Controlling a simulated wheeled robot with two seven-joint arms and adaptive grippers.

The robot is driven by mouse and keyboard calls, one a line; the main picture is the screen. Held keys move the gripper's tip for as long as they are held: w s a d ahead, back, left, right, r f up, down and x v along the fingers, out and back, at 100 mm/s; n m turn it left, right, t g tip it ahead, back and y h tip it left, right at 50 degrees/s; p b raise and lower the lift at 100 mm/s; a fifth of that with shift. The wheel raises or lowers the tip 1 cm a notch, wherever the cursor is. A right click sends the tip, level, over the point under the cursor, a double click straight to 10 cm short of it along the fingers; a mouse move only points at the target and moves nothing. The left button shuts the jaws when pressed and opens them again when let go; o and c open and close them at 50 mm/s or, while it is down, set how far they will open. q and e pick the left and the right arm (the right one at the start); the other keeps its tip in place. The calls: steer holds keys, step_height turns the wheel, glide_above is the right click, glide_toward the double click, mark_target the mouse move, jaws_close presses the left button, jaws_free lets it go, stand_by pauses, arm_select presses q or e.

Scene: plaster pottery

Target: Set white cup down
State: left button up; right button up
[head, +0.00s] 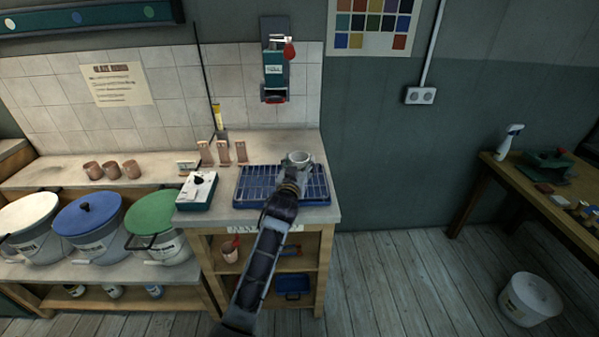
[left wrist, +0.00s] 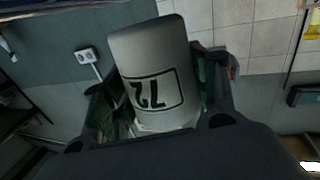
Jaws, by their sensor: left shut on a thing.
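The white cup (head: 297,158) is held at the end of my left arm, at the blue drying rack (head: 246,195) on the counter. In the left wrist view the cup (left wrist: 155,60) is pale grey-white, looks tilted, and bears a dark boxed label. My left gripper (head: 291,178) is shut on the cup, with one finger on each side of it. I cannot tell whether the cup touches the rack. My right gripper is not in view.
A small scale-like box (head: 197,190) stands left of the rack. Brown tiles (head: 223,152) stand behind it and three brown cups (head: 112,170) farther left. A red-handled dispenser (head: 274,68) hangs on the wall behind the rack. Lidded buckets (head: 86,222) stand at the left.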

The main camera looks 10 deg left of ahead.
arm_select(q)
step_height(320, 180, down, 2)
steer(key=shift+f, duration=0.45)
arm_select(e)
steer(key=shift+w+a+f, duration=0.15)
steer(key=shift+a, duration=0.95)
arm_select(q)
steer(key=shift+f, duration=0.15)
steer(key=o, duration=0.8)
steer(key=shift+c, duration=0.2)
steer(key=o, duration=0.3)
steer(key=shift+o, duration=0.2)
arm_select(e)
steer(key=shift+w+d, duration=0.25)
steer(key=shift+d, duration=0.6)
